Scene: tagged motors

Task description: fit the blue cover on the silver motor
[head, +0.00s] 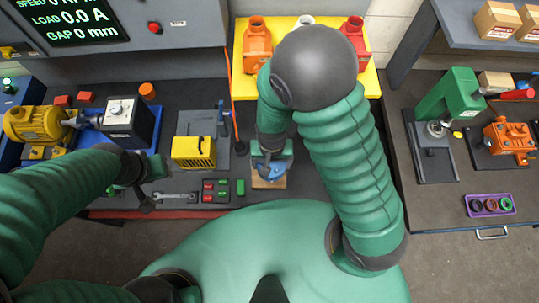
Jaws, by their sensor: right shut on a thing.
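The blue cover (266,170) is a small blue piece low between the fingers of my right gripper (270,163). The gripper points down and is shut on it, hiding most of it. A tan block (268,183) shows directly under it; I cannot tell whether the blue piece touches it. I cannot pick out a silver motor for certain. A yellow finned unit (193,152) stands on a grey plate left of the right gripper. My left gripper (152,185) is empty, fingers apart, above the bench near a wrench.
A yellow tray (375,85) at the back holds orange, white and red housings. A yellow motor (38,124) stands at left. The wrench (175,197) and a tray of small red and green parts (216,190) lie in front. A side bench (420,205) is at right.

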